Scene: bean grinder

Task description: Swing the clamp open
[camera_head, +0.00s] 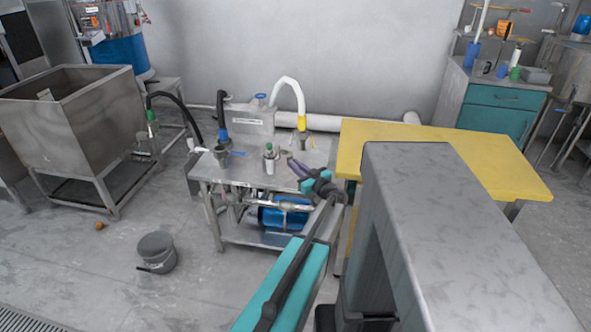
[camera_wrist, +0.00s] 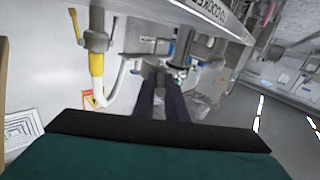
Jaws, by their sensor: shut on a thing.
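My gripper (camera_head: 293,163) reaches over the right side of the steel machine table (camera_head: 228,172), its dark fingers pointing away to the upper left. In the wrist view the fingers (camera_wrist: 161,80) are close together on a small grey metal part (camera_wrist: 160,68), which looks like the clamp. The fingertips hide much of it, and its swing angle cannot be told. In the head view the clamp cannot be made out clearly at the fingertips.
A blue motor (camera_head: 284,215) sits under the table. A white hose with a yellow fitting (camera_head: 302,122) rises behind my gripper. A yellow-topped table (camera_head: 455,155) stands close on the right. A grey bucket (camera_head: 156,252) is on the floor at left.

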